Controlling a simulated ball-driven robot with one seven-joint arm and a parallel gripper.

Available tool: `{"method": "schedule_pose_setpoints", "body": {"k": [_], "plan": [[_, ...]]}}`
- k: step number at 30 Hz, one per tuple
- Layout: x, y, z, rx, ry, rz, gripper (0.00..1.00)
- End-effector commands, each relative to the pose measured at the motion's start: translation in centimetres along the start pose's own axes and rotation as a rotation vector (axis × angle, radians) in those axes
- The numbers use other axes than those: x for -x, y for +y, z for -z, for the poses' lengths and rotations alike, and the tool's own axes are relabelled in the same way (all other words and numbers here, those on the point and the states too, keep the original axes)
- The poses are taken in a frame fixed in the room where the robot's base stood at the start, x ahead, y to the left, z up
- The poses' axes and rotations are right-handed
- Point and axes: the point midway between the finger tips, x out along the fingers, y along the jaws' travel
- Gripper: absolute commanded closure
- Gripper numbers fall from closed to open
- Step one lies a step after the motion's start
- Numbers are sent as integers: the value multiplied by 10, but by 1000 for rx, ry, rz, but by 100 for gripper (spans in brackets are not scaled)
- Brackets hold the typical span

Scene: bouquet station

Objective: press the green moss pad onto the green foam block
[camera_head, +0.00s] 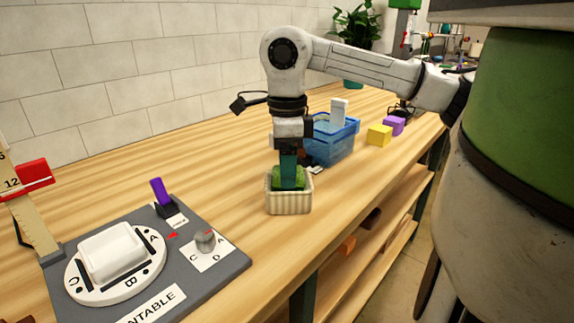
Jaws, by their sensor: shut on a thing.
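My gripper (289,185) points straight down over a cream ribbed pot (289,204) near the middle of the table. Its teal fingers are shut on the green moss pad (300,181), which shows as a rough green patch on both sides of the fingers at the pot's mouth. The green foam block cannot be told apart from the moss pad; the pot's front wall and the fingers hide what lies below. I cannot tell whether pad and foam touch.
A blue basket (333,140) with a white item stands close behind my gripper. A yellow block (379,135) and a purple block (394,125) lie to its right. A grey turntable board (150,262) with a knob fills the front left. Wood between board and pot is clear.

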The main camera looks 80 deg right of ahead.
Motion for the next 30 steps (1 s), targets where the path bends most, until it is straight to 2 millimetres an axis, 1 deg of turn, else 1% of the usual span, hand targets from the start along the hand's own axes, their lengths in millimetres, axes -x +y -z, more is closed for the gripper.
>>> {"method": "schedule_pose_setpoints", "body": {"k": [6, 7, 16, 21, 23, 30], "plan": [[0, 0, 0, 0, 0, 0, 64], [0, 0, 0, 0, 0, 0, 35], [0, 0, 0, 0, 0, 0, 6], [0, 0, 0, 0, 0, 0, 6], [0, 0, 0, 0, 0, 0, 0], [0, 0, 0, 0, 0, 0, 0]]}}
